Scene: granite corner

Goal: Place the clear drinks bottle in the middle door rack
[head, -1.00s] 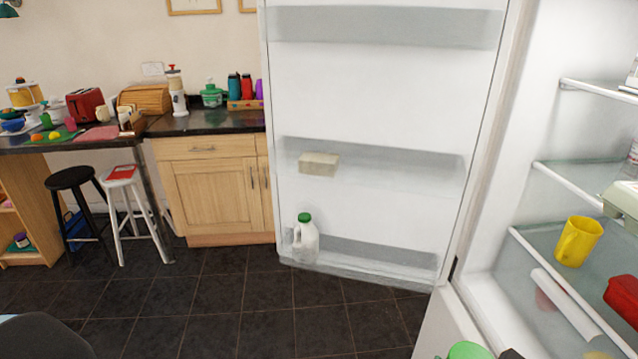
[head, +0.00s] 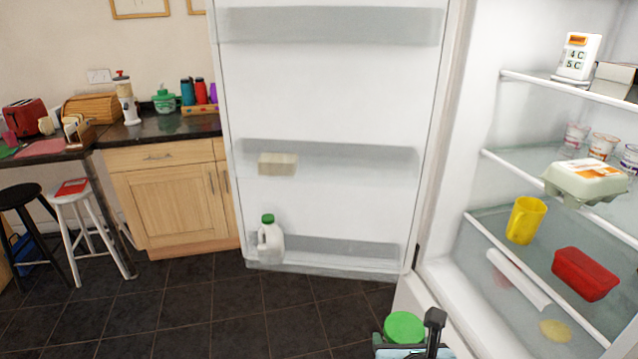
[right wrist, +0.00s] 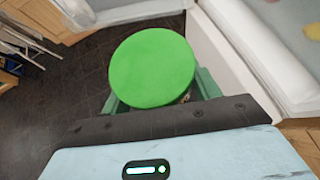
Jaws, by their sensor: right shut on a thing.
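The clear drinks bottle (right wrist: 152,67) shows only as a wide round green top in the right wrist view; its body is hidden. The same green top (head: 404,326) is at the bottom of the head view. My right gripper (right wrist: 158,94) is shut on it, with one finger on each side below the top. The middle door rack (head: 345,165) is a clear shelf on the open fridge door, well above and left of my gripper in the head view. A pale block (head: 277,164) sits at its left end; the rest looks empty. My left gripper is out of view.
A milk bottle (head: 270,240) stands in the bottom door rack (head: 345,250). The top door rack (head: 330,26) looks empty. At right, fridge shelves hold a yellow mug (head: 525,220), a red box (head: 585,274) and an egg carton (head: 586,181). Dark floor (head: 290,310) is clear.

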